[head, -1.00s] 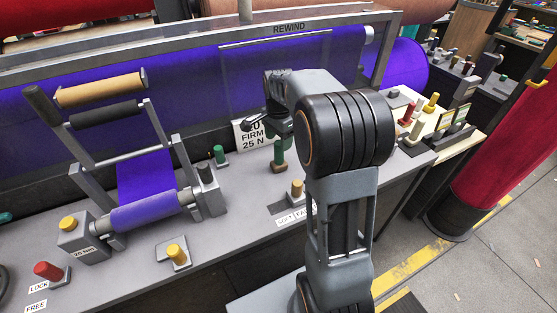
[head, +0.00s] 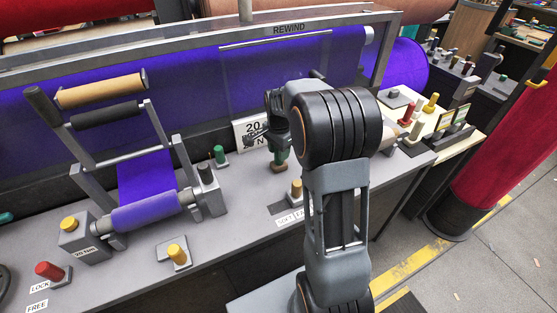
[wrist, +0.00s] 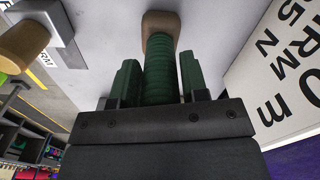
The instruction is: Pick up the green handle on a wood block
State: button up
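The green handle (wrist: 160,70) has a ribbed grip and stands on a brown wood block (wrist: 160,24). In the head view the handle (head: 282,156) is partly hidden by my gripper, and its wood block (head: 279,168) shows below, on the grey bench. My gripper (wrist: 160,80) is open, with one finger on each side of the handle. A thin gap shows beside the left finger; the right finger is very close, and I cannot tell if it touches. In the head view my gripper (head: 279,146) is above the block.
A white sign (head: 252,130) stands behind the handle. A yellow-tan knob (head: 296,189) is in front, and another green knob (head: 219,154) is to the left. The roller stand (head: 150,200) with purple felt is further left. Bare bench (head: 235,195) lies between.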

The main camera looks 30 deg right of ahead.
grip_shut()
jog(key=shift+r, duration=0.45)
notch_tip(320, 180, up, 2)
jog(key=shift+r, duration=0.2)
jog(key=s+d+r, duration=0.2)
jog(key=s+r, duration=0.3)
jog(key=s, duration=0.1)
jog(key=s+d+r+b, duration=0.1)
jog(key=s+d+r, duration=0.2)
jog(key=s, duration=0.3)
jog(key=shift+s+d+r, duration=0.35)
jog(key=shift+s+r, duration=0.05)
jog(key=shift+r, duration=0.45)
